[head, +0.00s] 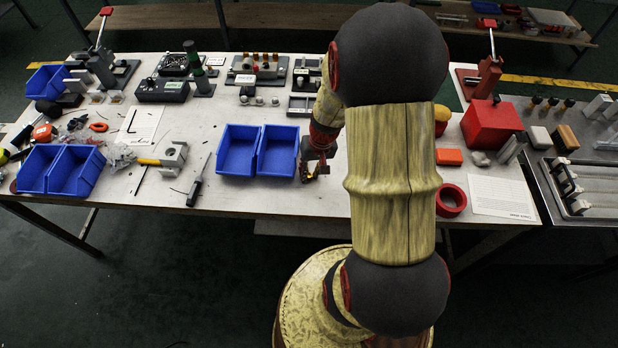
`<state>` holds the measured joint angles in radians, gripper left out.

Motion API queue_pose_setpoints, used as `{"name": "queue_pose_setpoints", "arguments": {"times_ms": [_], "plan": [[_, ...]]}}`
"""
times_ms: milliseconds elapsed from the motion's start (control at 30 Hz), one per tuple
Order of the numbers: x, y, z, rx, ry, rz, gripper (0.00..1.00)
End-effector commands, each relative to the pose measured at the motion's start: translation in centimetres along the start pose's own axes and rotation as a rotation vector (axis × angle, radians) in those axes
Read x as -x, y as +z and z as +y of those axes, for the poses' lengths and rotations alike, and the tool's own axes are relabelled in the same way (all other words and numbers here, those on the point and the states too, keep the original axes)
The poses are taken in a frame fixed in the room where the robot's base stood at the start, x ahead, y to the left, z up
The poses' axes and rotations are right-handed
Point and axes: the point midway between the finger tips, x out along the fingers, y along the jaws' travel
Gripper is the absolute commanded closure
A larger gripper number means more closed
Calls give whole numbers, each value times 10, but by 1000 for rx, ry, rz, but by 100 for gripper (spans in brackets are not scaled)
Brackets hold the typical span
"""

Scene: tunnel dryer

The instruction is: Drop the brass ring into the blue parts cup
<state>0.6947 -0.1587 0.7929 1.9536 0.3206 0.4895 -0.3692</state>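My gripper (313,174) is low over the front middle of the table, just right of a pair of blue bins. It is small and dark here, and I cannot tell whether its fingers are open or shut. A small orange-yellow glint shows at its fingertips, but I cannot make out whether that is the brass ring. No brass ring can be told for sure elsewhere. The blue open containers are the joined left bin (238,150) and right bin (277,150) beside my gripper, and more at the left. Which one is the parts cup is unclear.
A screwdriver (198,181) and a grey clamp block (173,158) lie left of the middle bins. Another blue bin pair (77,170) is at the front left. A red tape roll (451,200) and a red box (490,125) are right of my arm, which hides the table behind it.

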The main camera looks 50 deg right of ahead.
Motion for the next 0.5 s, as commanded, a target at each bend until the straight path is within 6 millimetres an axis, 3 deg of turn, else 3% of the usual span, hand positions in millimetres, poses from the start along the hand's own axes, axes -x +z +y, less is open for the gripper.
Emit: {"name": "queue_pose_setpoints", "arguments": {"times_ms": [100, 500], "plan": [[1, 0, 0, 0, 0, -1, 79], [1, 0, 0, 0, 0, -1, 100]]}}
